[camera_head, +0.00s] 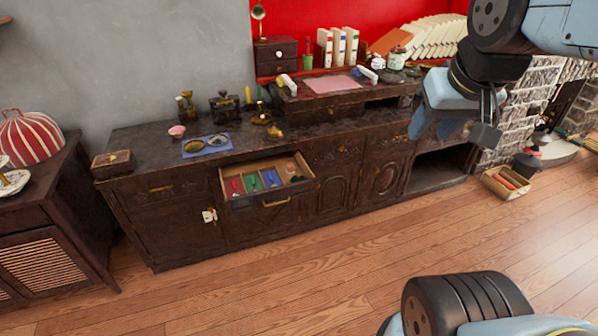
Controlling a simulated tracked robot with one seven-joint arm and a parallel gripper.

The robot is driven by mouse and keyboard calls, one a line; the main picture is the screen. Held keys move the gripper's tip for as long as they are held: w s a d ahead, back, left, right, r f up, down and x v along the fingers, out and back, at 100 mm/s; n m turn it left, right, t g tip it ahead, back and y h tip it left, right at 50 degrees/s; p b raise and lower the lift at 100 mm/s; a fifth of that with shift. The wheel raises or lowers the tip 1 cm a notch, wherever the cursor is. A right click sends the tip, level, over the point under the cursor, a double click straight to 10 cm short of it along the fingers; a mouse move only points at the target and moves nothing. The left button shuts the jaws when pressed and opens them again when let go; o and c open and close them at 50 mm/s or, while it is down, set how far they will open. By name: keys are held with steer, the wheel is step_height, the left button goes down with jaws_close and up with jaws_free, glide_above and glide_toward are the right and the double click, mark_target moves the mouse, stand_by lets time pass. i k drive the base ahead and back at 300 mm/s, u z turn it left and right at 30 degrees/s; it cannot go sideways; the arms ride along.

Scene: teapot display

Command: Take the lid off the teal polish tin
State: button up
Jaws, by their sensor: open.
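A blue mat (206,146) lies on the dark cabinet top, left of its middle. Two small round items rest on it: a dark, brassy one (193,147) at left and a greyish one (218,140) at right. Either could be the polish tin; they are too small for me to make out a teal colour or a lid. My gripper (455,130) is open and empty at the upper right, pointing down, well to the right of the mat.
A drawer (268,200) with coloured compartments stands open below the mat. A pink bowl (177,131), dark grinder-like box (224,107) and brass pieces (262,116) stand near the mat. A raised desk (350,101) is at right. The wooden floor in front is clear.

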mark_target(297, 178)
steer(key=z, duration=0.05)
steer(key=i, duration=1)
steer(key=u, duration=0.1)
